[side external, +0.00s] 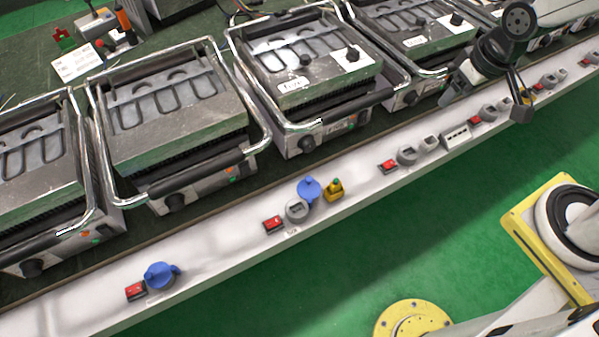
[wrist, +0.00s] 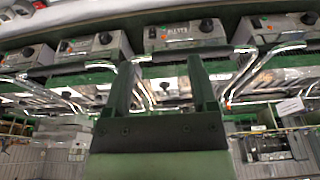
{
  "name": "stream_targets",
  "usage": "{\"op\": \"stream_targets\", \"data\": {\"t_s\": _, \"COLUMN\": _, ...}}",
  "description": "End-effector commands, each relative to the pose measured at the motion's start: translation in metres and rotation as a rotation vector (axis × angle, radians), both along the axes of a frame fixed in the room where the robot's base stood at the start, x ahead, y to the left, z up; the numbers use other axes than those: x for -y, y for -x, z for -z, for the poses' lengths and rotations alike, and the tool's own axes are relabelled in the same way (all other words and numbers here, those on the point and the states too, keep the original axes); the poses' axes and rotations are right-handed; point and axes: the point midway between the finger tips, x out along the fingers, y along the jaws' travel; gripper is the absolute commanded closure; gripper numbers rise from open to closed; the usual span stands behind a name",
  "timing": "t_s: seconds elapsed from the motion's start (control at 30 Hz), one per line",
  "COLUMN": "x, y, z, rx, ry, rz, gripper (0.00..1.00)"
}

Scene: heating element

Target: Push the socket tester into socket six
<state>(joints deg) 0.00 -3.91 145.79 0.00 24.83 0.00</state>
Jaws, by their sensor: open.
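A small yellow tester-like piece (side external: 334,190) stands on the white ledge, just right of a grey round socket (side external: 297,210) with a blue lid or plug (side external: 308,189) at its upper right. I take the yellow piece for the socket tester. Socket numbers are too small to read, so I cannot tell which is socket six. More grey sockets (side external: 407,155) sit along the ledge to the right. My gripper (side external: 487,98) is at the upper right, above the ledge, far from the yellow piece. Its two fingers are apart and empty, also in the wrist view (wrist: 161,65).
A row of contact grills (side external: 175,100) with bent metal handles stands behind the ledge (side external: 215,260). Red switches (side external: 273,224) and another blue plug or lid (side external: 160,275) are on the ledge. Green floor (side external: 330,270) lies in front. A yellow-framed machine part (side external: 540,235) is at right.

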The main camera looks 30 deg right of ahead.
Motion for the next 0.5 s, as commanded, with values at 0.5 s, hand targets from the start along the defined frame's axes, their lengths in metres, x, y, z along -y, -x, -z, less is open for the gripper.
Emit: {"op": "stream_targets", "data": {"t_s": 0.5, "x": -0.005, "y": -0.008, "z": -0.032, "rx": -0.013, "ry": -0.021, "rz": 0.075, "gripper": 0.26}}
